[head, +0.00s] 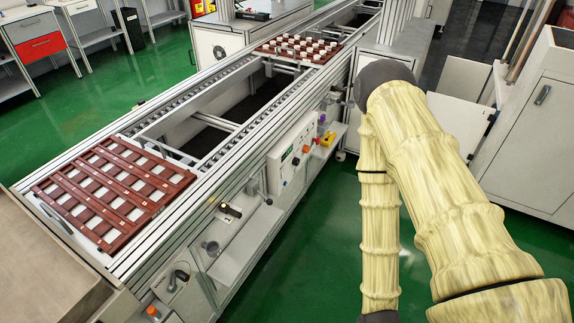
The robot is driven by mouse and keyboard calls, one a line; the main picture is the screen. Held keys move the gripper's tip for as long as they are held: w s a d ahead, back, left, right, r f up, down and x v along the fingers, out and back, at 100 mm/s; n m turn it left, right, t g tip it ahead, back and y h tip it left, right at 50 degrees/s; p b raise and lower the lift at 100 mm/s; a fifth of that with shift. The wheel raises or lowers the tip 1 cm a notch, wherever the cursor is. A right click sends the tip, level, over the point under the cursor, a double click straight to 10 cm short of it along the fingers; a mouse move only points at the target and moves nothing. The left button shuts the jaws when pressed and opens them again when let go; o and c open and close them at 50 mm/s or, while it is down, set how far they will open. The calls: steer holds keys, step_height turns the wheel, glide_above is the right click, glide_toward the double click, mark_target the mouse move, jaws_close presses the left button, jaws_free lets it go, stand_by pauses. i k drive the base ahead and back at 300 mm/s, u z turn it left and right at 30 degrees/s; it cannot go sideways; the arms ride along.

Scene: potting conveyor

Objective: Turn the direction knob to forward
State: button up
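A pale control panel (275,172) is mounted on the side of the conveyor (215,165). It carries a small green display (287,153) and several small controls, with an orange-red one (306,149) at its right. A black handle-like control (230,210) sits on the conveyor side nearer to me, and another dark one (181,275) is at the lower left. I cannot tell which of these is the direction knob, nor its setting. My arm, in a yellowish sleeve, bends at the right and runs down out of the picture. My gripper is not in view.
A brown tray of pale squares (110,185) lies on the near conveyor end. A similar tray (298,48) with white pieces is farther along. A yellow object (328,139) is beside the panel. Green floor (325,225) is clear between conveyor and arm. Grey cabinets (530,140) stand right.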

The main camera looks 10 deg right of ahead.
mark_target(295, 161)
steer(key=u, duration=0.2)
steer(key=i, duration=1.3)
steer(key=z, duration=0.8)
